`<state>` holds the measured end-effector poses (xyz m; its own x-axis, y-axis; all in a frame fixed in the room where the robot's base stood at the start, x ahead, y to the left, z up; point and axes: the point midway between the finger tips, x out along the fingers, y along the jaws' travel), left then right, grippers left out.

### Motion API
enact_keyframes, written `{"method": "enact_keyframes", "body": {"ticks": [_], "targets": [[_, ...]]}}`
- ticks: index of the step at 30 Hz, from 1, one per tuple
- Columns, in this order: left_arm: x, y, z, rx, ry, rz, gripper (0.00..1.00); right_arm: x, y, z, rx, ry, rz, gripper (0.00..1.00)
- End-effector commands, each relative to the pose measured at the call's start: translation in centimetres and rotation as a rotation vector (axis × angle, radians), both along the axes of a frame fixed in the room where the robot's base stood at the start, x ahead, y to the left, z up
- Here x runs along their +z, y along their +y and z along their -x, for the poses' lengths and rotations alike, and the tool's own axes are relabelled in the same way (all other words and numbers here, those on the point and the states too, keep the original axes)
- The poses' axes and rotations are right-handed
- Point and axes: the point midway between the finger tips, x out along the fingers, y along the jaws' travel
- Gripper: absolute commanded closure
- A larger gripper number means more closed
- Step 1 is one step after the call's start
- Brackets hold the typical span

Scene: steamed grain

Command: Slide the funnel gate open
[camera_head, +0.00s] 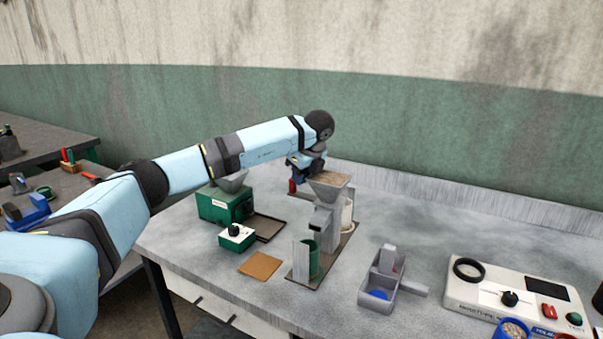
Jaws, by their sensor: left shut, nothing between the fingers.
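The grey funnel (328,190) stands on a metal stand on the table, its top holding tan grain. My left gripper (311,170) is shut and empty, reaching down at the back left rim of the funnel. Whether it touches the funnel I cannot tell. A small red part (292,186) shows just left of the funnel, below the gripper. The funnel gate cannot be made out clearly at this size. My right gripper is out of view.
A green mill (222,206) and a small green box with a knob (237,237) stand left of the funnel. A brown mat (260,265) lies in front. A grey scoop-like tray (381,291) and a white control panel (480,295) are to the right.

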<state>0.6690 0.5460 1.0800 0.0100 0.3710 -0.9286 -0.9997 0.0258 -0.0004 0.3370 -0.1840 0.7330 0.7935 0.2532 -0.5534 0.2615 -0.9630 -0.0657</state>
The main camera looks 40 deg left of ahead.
Motion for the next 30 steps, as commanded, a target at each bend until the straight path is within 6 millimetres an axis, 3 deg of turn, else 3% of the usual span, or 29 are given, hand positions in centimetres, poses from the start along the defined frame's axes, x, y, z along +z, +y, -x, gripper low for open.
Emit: {"method": "enact_keyframes", "body": {"ticks": [7,15,30], "targets": [[0.0,0.3,0.1,0.001,0.001,0.000,1.00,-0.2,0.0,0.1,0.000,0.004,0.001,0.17],[0.0,3.6,0.9,0.004,0.002,-0.001,1.00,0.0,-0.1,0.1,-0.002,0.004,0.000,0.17],[0.5,3.7,0.8,0.001,0.001,0.000,1.00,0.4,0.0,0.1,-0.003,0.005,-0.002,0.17]]}}
